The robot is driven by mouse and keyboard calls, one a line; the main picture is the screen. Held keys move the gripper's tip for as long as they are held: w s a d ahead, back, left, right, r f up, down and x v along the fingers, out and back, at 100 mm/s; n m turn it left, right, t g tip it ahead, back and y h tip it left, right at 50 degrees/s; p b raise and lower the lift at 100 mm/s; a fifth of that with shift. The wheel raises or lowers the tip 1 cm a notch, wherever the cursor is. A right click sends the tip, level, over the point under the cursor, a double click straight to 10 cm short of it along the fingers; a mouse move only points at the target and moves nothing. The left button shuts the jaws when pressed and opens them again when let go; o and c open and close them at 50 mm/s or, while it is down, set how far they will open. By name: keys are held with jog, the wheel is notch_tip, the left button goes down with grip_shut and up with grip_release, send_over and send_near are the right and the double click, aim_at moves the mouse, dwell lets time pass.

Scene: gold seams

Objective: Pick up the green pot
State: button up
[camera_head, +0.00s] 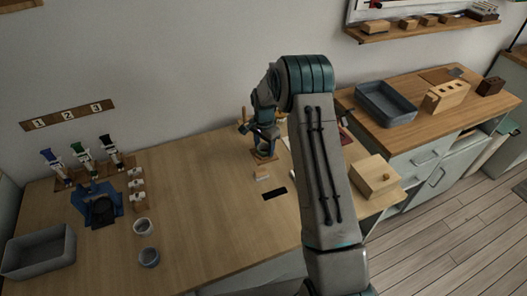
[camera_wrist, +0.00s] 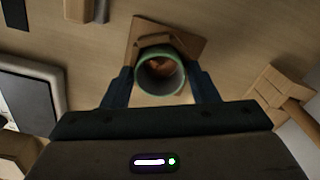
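The green pot (camera_wrist: 140,83) is a small round cup with a pale green rim, seen from above in the wrist view, with something brown inside. It stands at a wooden holder (camera_wrist: 196,32). My gripper (camera_wrist: 160,77) has one dark finger on each side of the pot, very close to its wall. I cannot tell whether the fingers press on it. In the head view my gripper (camera_head: 264,133) is low over the table beside the wooden holder (camera_head: 264,156), and the pot is too small and covered to make out clearly.
The wooden table (camera_head: 195,200) is mostly clear left of my arm. A wooden box (camera_head: 375,178) stands right of my arm. A pale-framed dark panel (camera_wrist: 30,95) lies left of my gripper.

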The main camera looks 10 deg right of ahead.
jog(key=c, duration=0.6)
jog(key=shift+o, duration=0.2)
